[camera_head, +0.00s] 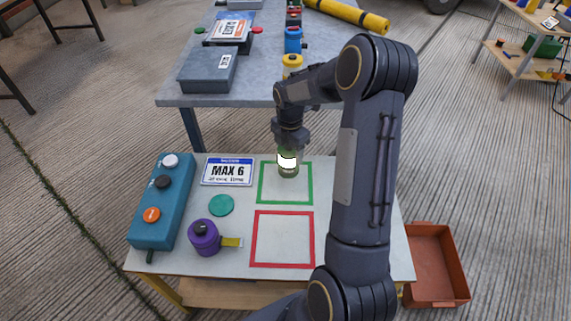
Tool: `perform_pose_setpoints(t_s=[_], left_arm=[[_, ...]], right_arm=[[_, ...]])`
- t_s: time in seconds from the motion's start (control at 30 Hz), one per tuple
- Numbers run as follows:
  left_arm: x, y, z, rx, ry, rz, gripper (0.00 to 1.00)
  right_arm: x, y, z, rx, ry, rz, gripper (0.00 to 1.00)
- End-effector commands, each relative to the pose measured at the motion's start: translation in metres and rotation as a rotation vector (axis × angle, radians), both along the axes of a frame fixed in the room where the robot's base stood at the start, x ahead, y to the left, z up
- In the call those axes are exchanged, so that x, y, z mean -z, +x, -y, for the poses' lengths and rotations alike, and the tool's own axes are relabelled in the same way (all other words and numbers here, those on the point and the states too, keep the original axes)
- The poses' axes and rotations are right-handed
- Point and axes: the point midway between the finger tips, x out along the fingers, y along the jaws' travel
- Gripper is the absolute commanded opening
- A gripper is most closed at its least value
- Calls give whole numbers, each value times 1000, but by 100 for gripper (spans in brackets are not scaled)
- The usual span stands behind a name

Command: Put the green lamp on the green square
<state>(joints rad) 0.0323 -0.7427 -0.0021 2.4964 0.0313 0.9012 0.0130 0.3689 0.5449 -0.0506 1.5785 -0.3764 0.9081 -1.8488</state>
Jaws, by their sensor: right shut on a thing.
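The green square is an outline on the white table top. My right gripper (288,150) points down from above and is shut on the lamp. Its fingers hide the lamp's upper part. I cannot tell whether the lamp's base touches the table. My left gripper is not in view.
A red square outline (283,266) lies in front of the green one. A purple tape measure (204,238), a green disc (221,205), a MAX 6 sign (227,171) and a teal button box (159,215) are to the left. An orange-brown bin (436,262) sits at right.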

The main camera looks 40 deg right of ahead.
Motion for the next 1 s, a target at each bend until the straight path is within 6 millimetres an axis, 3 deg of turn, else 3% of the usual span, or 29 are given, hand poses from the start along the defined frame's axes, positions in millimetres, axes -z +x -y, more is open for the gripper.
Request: perform_pose_setpoints(t_s=[0.13, 0.3, 0.73, 0.77, 0.9, 1.0], left_arm=[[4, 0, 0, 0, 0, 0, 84], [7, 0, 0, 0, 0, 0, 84], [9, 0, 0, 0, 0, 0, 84], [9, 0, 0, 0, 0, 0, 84], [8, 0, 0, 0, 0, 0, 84], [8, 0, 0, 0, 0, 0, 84]], right_arm=[[20, 1, -17, -5, 3, -3, 26], [44, 1, -15, -1, 2, -2, 26], [51, 1, -15, -1, 1, -1, 26], [52, 1, -15, -1, 2, -2, 61], [51, 1, -15, -1, 2, -2, 79], [51, 1, -15, -1, 2, -2, 81]])
